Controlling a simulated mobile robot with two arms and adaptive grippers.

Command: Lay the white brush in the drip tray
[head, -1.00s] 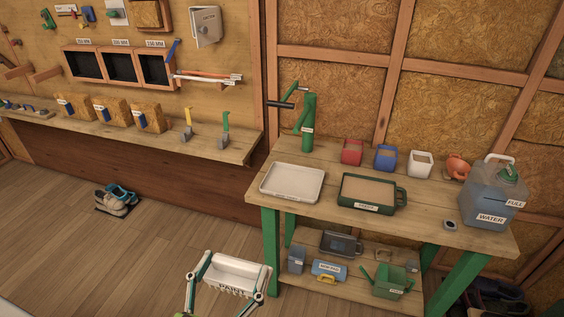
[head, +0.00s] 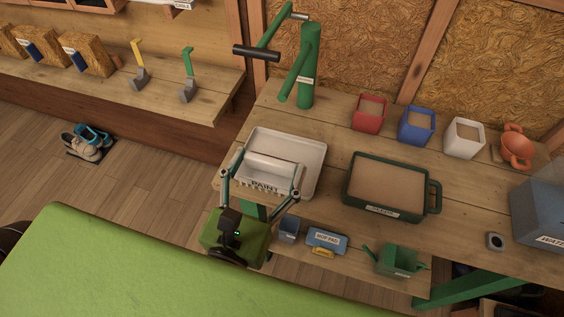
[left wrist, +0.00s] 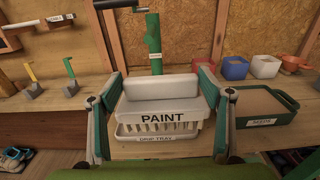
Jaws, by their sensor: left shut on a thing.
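The white brush (head: 272,168), with a "PAINT" label and bristles, is in my left gripper (head: 266,180). The gripper's two fingers are shut on the brush's ends. It also shows in the left wrist view (left wrist: 160,108), bristles pointing down. The white drip tray (head: 314,150) sits on the left part of the wooden workbench. The brush is in front of and over the tray's near side in the head view and hides part of it. In the left wrist view the tray's labelled front (left wrist: 150,138) shows below the bristles. I cannot tell whether they touch. My right gripper is not in view.
A green-framed tray (head: 388,185) lies right of the drip tray. A green hand press (head: 306,75) stands behind it. Red (head: 368,112), blue (head: 416,125) and white (head: 464,138) pots line the back. A lower shelf holds a green watering can (head: 397,260).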

